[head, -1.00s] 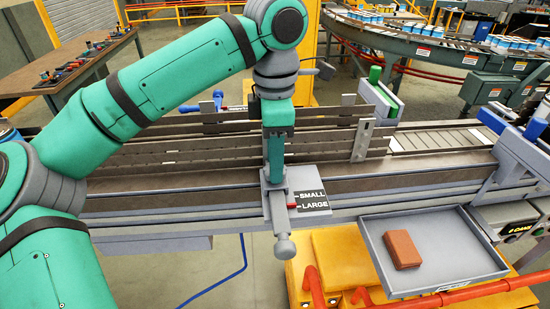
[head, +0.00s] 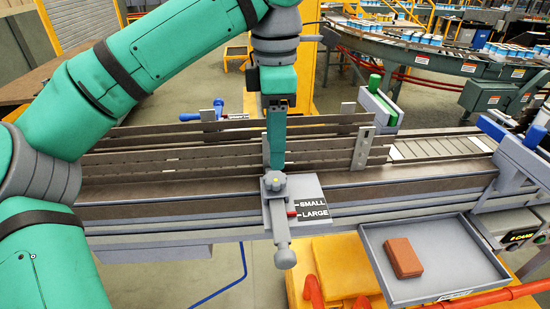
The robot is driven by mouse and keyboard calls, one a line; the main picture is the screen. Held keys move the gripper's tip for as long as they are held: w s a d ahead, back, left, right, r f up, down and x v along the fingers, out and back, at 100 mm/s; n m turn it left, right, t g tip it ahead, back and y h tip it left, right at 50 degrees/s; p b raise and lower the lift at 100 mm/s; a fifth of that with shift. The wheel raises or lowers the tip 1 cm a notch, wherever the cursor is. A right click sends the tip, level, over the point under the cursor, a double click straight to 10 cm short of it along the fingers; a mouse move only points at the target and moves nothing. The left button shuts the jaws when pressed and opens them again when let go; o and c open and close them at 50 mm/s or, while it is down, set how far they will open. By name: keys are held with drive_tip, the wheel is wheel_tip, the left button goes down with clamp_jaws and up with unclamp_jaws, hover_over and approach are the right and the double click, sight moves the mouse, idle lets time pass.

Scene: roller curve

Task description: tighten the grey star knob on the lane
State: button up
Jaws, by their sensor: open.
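The grey star knob (head: 274,182) sits on top of the grey slide bracket on the lane's near rail, beside the plate marked SMALL and LARGE (head: 313,205). A red pointer (head: 292,214) on the bracket is level with LARGE. A grey handle (head: 284,250) sticks out toward me below the knob. My gripper (head: 276,160) hangs pointing down, just above and behind the knob in the picture. It is open, with nothing seen between its fingers. I see it edge-on, and cannot tell whether it touches the knob.
Guide rails (head: 150,160) run along the lane behind my gripper. A grey tray (head: 440,285) with a red-brown block (head: 403,257) is at the lower right. A curved conveyor with cans (head: 440,60) is at the back right.

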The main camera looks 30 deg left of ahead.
drive_tip(key=shift+r, duration=2.15)
